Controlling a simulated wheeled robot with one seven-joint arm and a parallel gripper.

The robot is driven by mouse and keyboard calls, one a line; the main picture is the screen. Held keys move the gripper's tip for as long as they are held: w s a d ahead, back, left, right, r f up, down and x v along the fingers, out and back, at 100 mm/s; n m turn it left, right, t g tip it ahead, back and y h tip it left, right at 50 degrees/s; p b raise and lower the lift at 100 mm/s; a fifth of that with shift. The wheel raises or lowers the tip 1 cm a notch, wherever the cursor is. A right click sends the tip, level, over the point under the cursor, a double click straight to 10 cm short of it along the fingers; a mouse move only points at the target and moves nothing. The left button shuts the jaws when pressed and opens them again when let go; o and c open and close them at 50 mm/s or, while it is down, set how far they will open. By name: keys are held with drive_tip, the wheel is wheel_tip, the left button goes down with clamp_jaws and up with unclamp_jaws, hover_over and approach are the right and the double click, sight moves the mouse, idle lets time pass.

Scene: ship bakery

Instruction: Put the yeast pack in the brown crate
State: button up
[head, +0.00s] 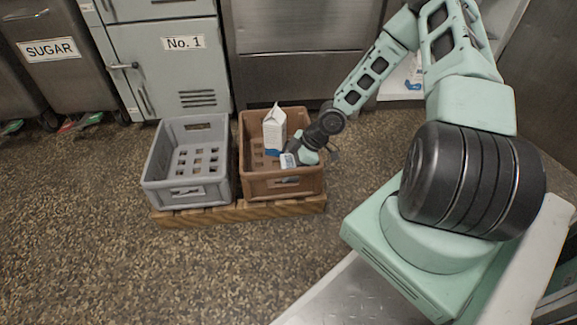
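The brown crate (283,184) stands on a wooden pallet, to the right of a grey crate. My gripper (296,159) reaches down over the right part of the brown crate, inside its outline. A small white and pale blue pack (289,160), which looks like the yeast pack, is at the gripper's end, near the crate's front wall. The fingers are too small and too covered to show whether they grip it. I cannot tell whether the pack touches the crate floor.
A white carton with a blue base (274,131) stands upright in the brown crate, just left of my gripper. The grey crate (187,191) looks empty. Both crates share the wooden pallet (240,212). Metal cabinets (170,65) stand behind; the speckled floor in front is clear.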

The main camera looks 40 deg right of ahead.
drive_tip(key=o, duration=0.9)
